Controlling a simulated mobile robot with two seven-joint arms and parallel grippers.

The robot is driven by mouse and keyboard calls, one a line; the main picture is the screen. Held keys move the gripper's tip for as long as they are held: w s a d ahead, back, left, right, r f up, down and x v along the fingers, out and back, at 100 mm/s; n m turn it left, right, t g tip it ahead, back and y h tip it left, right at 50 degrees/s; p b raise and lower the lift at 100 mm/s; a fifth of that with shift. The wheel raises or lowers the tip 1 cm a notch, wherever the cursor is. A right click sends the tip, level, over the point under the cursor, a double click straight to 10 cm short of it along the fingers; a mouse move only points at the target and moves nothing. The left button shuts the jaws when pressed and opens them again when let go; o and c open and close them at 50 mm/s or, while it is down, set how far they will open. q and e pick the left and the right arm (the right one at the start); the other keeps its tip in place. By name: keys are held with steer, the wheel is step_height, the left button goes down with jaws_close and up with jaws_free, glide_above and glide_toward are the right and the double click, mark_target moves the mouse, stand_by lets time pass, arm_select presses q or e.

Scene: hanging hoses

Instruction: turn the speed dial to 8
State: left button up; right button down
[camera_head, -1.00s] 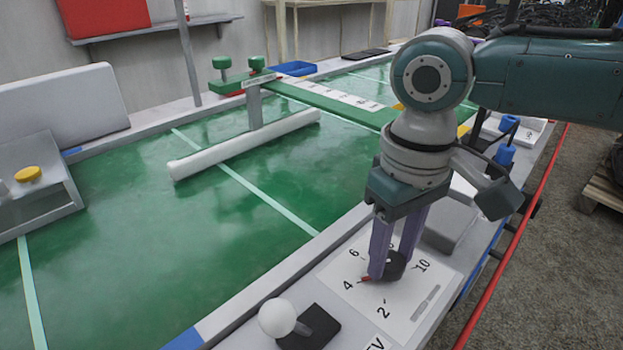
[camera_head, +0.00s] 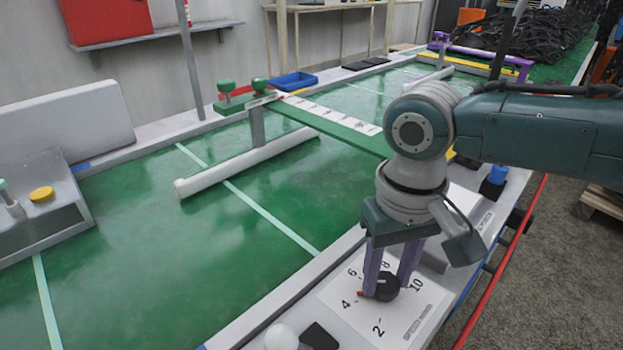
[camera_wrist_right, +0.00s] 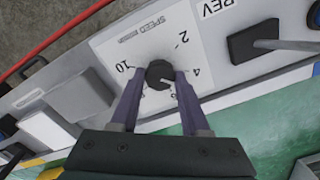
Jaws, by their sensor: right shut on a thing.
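The speed dial is a black round knob (camera_head: 386,289) on a white scale plate (camera_head: 408,326) marked 2, 4, 6, 8 and 10. Its red pointer tip (camera_head: 361,293) points between 4 and 6, nearer 4. My right gripper (camera_head: 388,283) reaches down from above, its purple fingers on either side of the knob and shut on it. In the right wrist view, the knob (camera_wrist_right: 159,73) sits between the fingertips (camera_wrist_right: 160,80), with a pale pointer line on top; the 6 and 8 are largely hidden by the fingers. My left gripper is not in view.
A white ball-topped lever (camera_head: 281,338) stands beside the plate at the front. A grey block (camera_head: 434,256) and a blue knob (camera_head: 494,176) lie along the panel behind my gripper. A red cord (camera_head: 500,272) runs along the outer edge. The green bed (camera_head: 150,250) left is mostly clear.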

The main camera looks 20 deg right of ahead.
steer(key=m+p, duration=0.4)
steer(key=shift+r+m, duration=0.2)
steer(key=shift+m, duration=0.2)
steer(key=m+p, duration=0.2)
steer(key=m, duration=0.2)
steer(key=m+p, duration=0.1)
steer(key=m, duration=0.5)
steer(key=shift+a+f+p, duration=0.1)
steer(key=shift+p, duration=0.3)
steer(key=m, duration=0.3)
steer(key=shift+m, duration=1.6)
steer(key=shift+c, duration=1.9)
jaws_free()
